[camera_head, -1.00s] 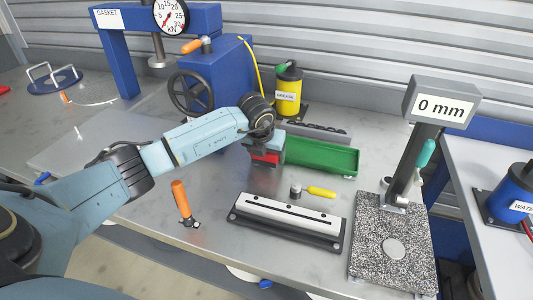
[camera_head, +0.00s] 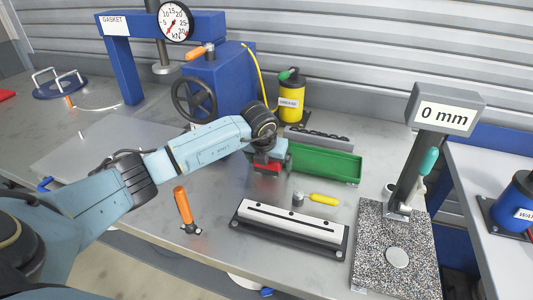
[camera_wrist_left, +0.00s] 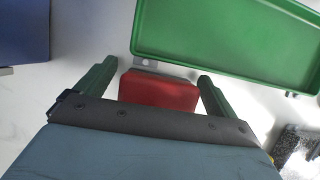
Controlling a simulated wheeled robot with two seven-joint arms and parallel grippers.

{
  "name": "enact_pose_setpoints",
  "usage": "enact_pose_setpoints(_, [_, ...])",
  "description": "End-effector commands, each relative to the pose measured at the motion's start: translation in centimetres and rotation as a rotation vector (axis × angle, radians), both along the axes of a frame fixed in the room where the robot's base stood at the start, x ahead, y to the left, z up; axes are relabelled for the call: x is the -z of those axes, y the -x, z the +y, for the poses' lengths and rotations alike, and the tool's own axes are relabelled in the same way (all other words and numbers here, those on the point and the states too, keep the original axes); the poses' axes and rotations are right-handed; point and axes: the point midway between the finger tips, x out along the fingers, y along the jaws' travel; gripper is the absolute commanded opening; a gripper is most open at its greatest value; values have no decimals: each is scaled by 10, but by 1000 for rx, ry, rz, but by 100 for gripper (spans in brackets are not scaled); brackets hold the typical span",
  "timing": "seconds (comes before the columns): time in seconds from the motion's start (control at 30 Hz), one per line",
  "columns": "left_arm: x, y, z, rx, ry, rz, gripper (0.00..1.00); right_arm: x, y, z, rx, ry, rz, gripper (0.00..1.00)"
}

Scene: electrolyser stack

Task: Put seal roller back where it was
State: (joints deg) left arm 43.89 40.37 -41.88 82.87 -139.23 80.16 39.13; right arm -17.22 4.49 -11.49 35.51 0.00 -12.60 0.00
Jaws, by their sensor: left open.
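An orange-handled tool (camera_head: 183,206) with a small dark end, which looks like the seal roller, is on the bench left of the white-topped bar. My left gripper (camera_head: 268,168) is low over the bench, well to the right of this tool and beside the green tray. In the left wrist view the gripper (camera_wrist_left: 153,82) is open, its two green fingers apart. A red block (camera_wrist_left: 158,92) shows between them with gaps at both sides; it also shows under the gripper in the head view (camera_head: 266,168). The orange-handled tool is not in the wrist view. My right gripper is not in view.
The green tray (camera_head: 325,164) is just right of my gripper. A white-topped bar (camera_head: 290,221), a yellow tool (camera_head: 324,199) and a small grey cylinder (camera_head: 298,199) are in front. A granite gauge stand (camera_head: 395,270) is at right, a blue press (camera_head: 218,85) behind.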

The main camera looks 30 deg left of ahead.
Motion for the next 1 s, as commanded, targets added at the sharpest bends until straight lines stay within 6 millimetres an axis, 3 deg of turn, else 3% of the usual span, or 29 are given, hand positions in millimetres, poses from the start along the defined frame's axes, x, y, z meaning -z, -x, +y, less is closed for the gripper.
enact_pose_setpoints(0.6, [-109,44,-2,0,-1,-3,94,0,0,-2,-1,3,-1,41])
enact_pose_setpoints(0.77, [-122,50,-3,1,-1,-1,94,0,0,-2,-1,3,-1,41])
enact_pose_setpoints(1.0, [-124,51,-4,0,0,0,94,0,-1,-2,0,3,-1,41])
